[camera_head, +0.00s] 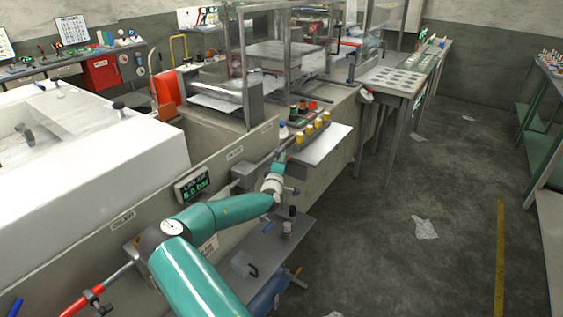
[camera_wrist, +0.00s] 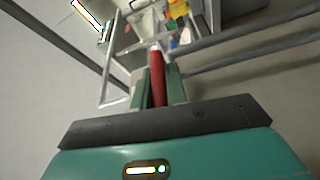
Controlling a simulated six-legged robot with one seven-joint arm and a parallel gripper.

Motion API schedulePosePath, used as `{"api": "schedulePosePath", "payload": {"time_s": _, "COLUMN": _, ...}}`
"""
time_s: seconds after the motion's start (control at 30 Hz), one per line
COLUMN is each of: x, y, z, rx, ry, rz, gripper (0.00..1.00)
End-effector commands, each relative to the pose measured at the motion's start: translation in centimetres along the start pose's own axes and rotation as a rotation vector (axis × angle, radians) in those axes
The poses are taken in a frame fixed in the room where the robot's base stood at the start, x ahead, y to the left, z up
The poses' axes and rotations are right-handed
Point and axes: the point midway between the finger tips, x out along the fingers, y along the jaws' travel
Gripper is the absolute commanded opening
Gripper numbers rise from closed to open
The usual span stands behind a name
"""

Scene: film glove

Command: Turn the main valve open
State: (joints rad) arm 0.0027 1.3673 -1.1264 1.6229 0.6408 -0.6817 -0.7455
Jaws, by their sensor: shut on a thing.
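In the wrist view, a slim red valve handle (camera_wrist: 157,80) lies between the two green fingers of my gripper (camera_wrist: 160,85). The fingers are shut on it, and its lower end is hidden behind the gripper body.
A grey pipe (camera_head: 264,157) runs along the wall. A low grey shelf (camera_head: 268,250) stands below my arm. The floor (camera_head: 380,250) to the right is mostly open.

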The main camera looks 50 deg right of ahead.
Motion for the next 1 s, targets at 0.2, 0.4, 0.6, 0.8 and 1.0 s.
{"api": "schedulePosePath", "payload": {"time_s": 0.2, "x": 0.2, "y": 0.2, "z": 0.2, "rx": -0.002, "ry": -0.002, "rz": 0.003, "gripper": 0.0}}
{"api": "schedulePosePath", "payload": {"time_s": 0.4, "x": 0.1, "y": 0.1, "z": 0.1, "rx": -0.001, "ry": -0.001, "rz": 0.001, "gripper": 0.36}}
{"api": "schedulePosePath", "payload": {"time_s": 0.6, "x": 0.0, "y": 0.1, "z": 0.1, "rx": -0.001, "ry": -0.001, "rz": 0.0, "gripper": 0.36}}
{"api": "schedulePosePath", "payload": {"time_s": 0.8, "x": -1.7, "y": 0.0, "z": 0.0, "rx": -0.002, "ry": 0.0, "rz": -0.001, "gripper": 0.36}}
{"api": "schedulePosePath", "payload": {"time_s": 1.0, "x": -6.0, "y": 0.0, "z": -0.1, "rx": -0.001, "ry": 0.001, "rz": -0.001, "gripper": 0.36}}
